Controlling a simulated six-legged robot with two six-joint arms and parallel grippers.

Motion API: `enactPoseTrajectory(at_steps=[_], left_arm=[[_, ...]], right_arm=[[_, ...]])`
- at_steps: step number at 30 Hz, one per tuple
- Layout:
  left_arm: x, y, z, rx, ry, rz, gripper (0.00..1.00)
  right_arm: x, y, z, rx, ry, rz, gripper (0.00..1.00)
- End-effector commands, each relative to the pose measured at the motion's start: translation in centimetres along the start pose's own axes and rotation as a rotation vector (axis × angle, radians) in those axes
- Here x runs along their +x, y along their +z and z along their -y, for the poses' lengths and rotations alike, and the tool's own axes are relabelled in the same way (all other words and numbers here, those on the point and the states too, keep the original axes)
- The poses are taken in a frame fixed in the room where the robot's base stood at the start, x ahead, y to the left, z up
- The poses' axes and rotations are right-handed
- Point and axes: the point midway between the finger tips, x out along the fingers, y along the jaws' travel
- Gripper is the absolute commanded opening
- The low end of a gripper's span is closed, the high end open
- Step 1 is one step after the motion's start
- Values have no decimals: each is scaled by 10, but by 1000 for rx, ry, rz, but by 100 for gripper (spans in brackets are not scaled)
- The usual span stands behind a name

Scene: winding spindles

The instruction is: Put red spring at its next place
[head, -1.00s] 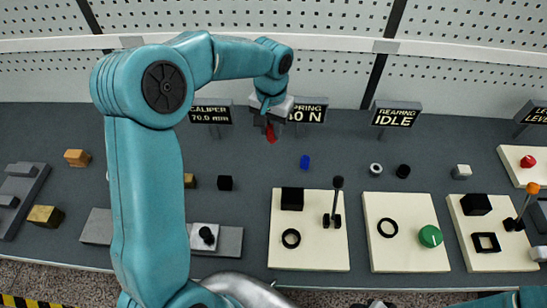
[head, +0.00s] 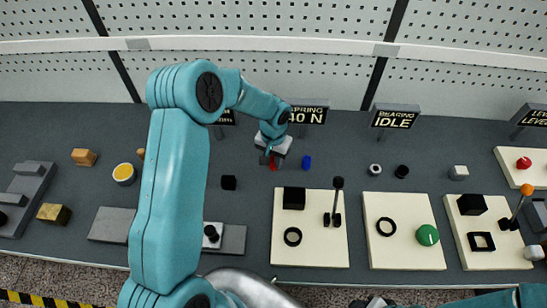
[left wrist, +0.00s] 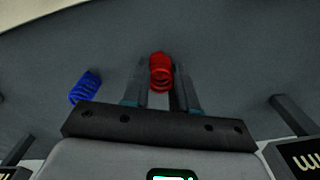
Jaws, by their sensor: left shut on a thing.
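The red spring (head: 272,167) is between the fingers of my left gripper (head: 271,161), in front of the spring sign. In the left wrist view the red coil (left wrist: 160,72) sits between the two fingertips of the left gripper (left wrist: 161,80), which is shut on it. I cannot tell whether the spring touches the table. A blue spring (head: 307,162) stands on the table just right of the gripper; it also shows at left in the left wrist view (left wrist: 86,87). My right arm shows only at the bottom right edge, and its jaws cannot be made out.
The spring sign (head: 307,115) reads 40 N and stands behind the gripper. A cream board (head: 311,250) with a black block, ring and lever lies in front. The table between the blue spring and a grey ring (head: 376,168) is clear.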

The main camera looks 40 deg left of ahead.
Motion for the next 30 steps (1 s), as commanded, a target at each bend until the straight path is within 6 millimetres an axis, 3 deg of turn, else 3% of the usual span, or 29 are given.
enactPoseTrajectory(at_steps=[6,7,9,21,30], left_arm=[[6,0,0,1,0,0,0],[4,0,0,1,0,0,37],[4,0,0,1,0,0,53],[-6,-1,0,0,-1,-2,53],[-72,-1,0,0,-1,-5,53]], right_arm=[[7,0,-3,0,0,0,43],[5,0,-2,0,0,1,43],[5,0,-2,0,0,0,43],[0,0,0,0,0,0,43],[14,0,-5,0,0,0,43]])
